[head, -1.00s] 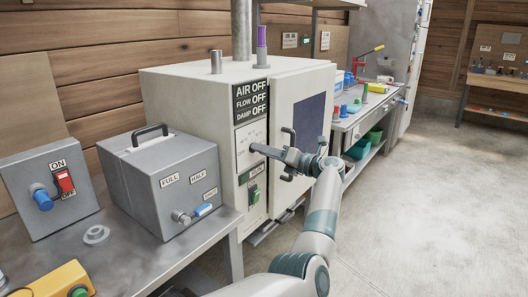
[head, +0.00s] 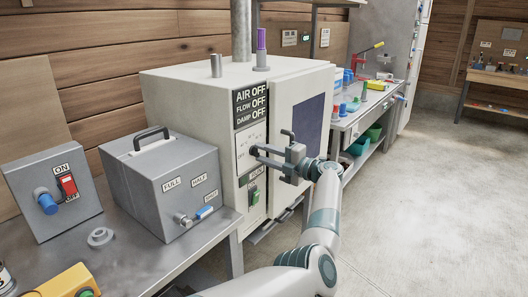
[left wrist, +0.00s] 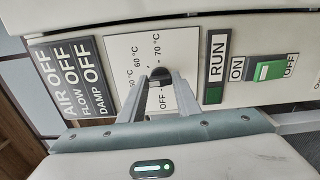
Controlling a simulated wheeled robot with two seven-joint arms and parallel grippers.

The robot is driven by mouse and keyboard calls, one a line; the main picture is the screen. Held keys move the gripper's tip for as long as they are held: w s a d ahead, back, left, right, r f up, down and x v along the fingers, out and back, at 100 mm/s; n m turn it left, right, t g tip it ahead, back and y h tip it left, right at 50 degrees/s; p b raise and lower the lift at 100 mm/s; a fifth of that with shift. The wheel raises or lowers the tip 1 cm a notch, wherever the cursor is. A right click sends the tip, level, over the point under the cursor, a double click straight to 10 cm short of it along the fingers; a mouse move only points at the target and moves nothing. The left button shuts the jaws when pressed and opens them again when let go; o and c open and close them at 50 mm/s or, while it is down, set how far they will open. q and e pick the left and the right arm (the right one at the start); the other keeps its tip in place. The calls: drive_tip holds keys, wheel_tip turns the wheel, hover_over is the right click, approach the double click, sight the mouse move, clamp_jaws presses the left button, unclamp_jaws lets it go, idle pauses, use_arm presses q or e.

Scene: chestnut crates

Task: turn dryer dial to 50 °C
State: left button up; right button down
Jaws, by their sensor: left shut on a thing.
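In the head view the left gripper (head: 256,153) reaches the dryer's front panel from the right. The fingers hide most of the dial, and I cannot tell where its pointer stands. My right gripper is not in view.
The display panel (head: 251,104) above the dial reads AIR OFF, FLOW OFF, DAMP OFF. A green RUN switch (left wrist: 268,71) is beside the dial plate. A grey box (head: 160,185) with a handle stands left of the dryer. The floor (head: 430,200) at right is clear.

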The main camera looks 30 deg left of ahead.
use_arm(q)
drive_tip(key=shift+m, duration=0.4)
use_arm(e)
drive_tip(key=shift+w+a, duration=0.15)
use_arm(q)
drive_tip(key=o, duration=1)
drive_tip(key=shift+w, duration=0.1)
drive_tip(key=shift+o, duration=0.2)
drive_tip(key=shift+d, duration=0.15)
drive_tip(key=s+d+b, duration=0.1)
drive_tip(key=d+b, duration=0.1)
drive_tip(key=d, duration=1.5)
drive_tip(key=shift+s+b, duration=0.2)
drive_tip(key=shift+b, duration=0.15)
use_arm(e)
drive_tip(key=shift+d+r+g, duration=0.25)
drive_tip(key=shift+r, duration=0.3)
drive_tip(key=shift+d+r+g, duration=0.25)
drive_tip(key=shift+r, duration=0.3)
use_arm(q)
drive_tip(key=shift+f, duration=0.1)
